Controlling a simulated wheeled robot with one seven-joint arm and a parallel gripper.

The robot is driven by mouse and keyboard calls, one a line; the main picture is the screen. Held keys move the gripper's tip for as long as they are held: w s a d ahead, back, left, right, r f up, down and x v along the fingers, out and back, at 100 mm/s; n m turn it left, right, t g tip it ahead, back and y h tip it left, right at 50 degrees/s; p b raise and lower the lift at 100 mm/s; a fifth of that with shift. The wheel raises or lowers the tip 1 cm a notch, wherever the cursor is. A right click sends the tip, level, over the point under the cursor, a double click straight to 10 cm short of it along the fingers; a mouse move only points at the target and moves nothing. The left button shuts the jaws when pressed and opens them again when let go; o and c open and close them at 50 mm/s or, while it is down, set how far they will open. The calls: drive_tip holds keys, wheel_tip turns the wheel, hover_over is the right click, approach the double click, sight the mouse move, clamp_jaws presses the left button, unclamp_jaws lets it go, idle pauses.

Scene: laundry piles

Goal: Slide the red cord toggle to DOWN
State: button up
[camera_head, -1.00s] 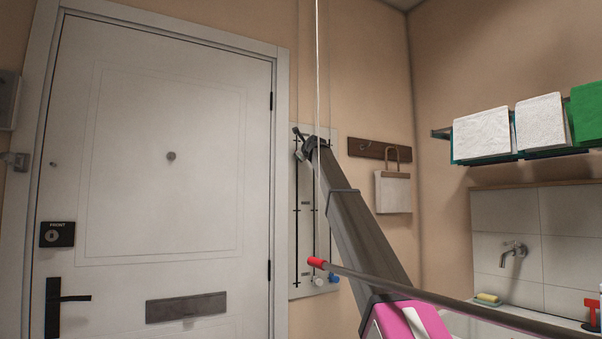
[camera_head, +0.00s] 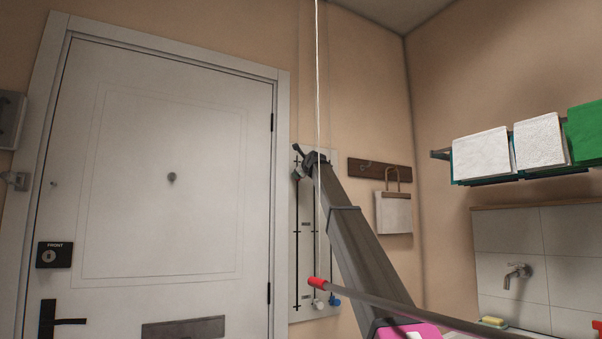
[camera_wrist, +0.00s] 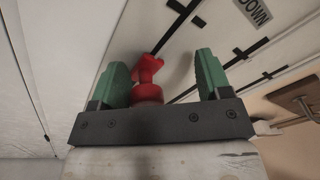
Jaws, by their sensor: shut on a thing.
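The red cord toggle (camera_wrist: 147,88) shows in the wrist view between the green fingers of my gripper (camera_wrist: 162,76), against the left finger. A gap shows between it and the right finger. A dark track line runs up from it on the white panel (camera_wrist: 225,45), and a "DOWN" label (camera_wrist: 258,10) sits at the top right. In the head view my gripper (camera_head: 305,160) is at the top of the panel (camera_head: 306,255) on the wall. The red toggle cannot be made out there, behind my gripper and arm.
A white knob (camera_head: 319,304) and a blue knob (camera_head: 335,301) sit low on the panel. A white door (camera_head: 165,200) stands left; a towel shelf (camera_head: 520,178) is at right.

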drive_tip(key=shift+w+d+r, duration=0.1)
drive_tip(key=shift+w+r, duration=0.05)
drive_tip(key=shift+r, duration=0.45)
drive_tip(key=shift+w+d+r, duration=0.1)
drive_tip(key=shift+r, duration=0.45)
drive_tip(key=o, duration=0.8)
drive_tip(key=shift+s, duration=0.1)
drive_tip(key=shift+t, duration=0.3)
drive_tip(key=shift+c, duration=1)
drive_tip(key=shift+s+a+f, duration=0.1)
drive_tip(key=shift+s+f, duration=0.1)
drive_tip(key=shift+f, duration=0.35)
drive_tip(key=shift+s, duration=0.1)
drive_tip(key=v, duration=1.2)
drive_tip(key=shift+s+d+r, duration=0.1)
drive_tip(key=shift+d, duration=0.1)
